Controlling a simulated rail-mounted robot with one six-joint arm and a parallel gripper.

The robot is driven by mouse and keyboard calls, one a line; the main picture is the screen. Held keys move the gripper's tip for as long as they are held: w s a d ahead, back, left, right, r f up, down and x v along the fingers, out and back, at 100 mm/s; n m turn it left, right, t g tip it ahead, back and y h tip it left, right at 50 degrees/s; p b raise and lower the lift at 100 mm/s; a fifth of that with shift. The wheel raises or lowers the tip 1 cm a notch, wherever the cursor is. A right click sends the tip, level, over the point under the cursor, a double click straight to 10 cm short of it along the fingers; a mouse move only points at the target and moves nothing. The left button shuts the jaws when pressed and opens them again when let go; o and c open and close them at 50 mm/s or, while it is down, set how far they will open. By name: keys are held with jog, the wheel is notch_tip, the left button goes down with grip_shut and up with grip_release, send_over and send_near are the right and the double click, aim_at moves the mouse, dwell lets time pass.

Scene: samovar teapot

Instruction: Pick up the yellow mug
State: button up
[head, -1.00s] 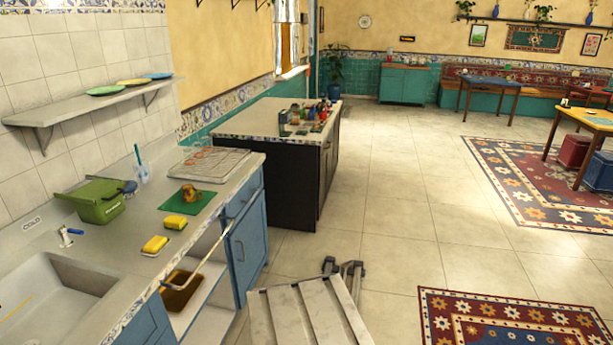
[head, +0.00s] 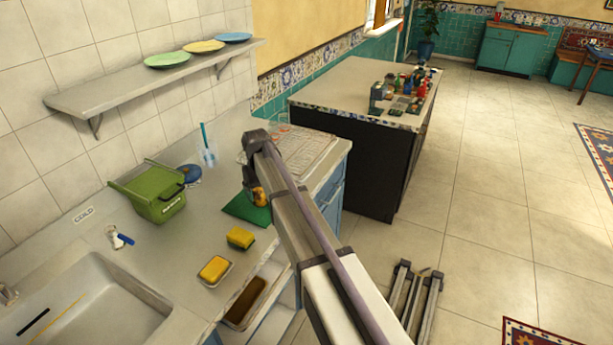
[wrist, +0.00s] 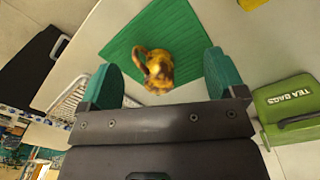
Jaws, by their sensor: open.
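The yellow mug (wrist: 162,68), glossy and golden with dark patches, stands on a green mat (wrist: 150,22) on the counter. In the wrist view it shows between and just beyond the fingers, with its handle toward the left. In the head view the mug (head: 259,196) is partly hidden behind my arm. My gripper (wrist: 162,80) is open and empty, with one teal finger to each side of the mug in the picture. I see no contact; the height gap is unclear. In the head view my gripper (head: 249,178) points down over the mat.
A green tea-bags box (head: 157,194) stands left of the mat. Two yellow sponges (head: 240,238) (head: 215,269) lie in front, near the sink (head: 75,305). A wire rack (head: 300,150) is behind. A wall shelf (head: 150,80) with plates hangs above the counter.

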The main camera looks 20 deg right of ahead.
jog(key=r+n, duration=0.1)
send_over(259, 196)
jog(key=w, duration=0.3)
jog(key=shift+s+a+r, duration=0.1)
jog(key=shift+s+r, duration=0.05)
jog(key=shift+s+f, duration=0.15)
jog(key=shift+f, duration=0.05)
jog(key=f+b, duration=1.1)
jog(key=shift+d, duration=0.35)
jog(key=shift+s+r+p, duration=0.1)
jog(key=shift+r+p, duration=0.2)
jog(key=c, duration=1.1)
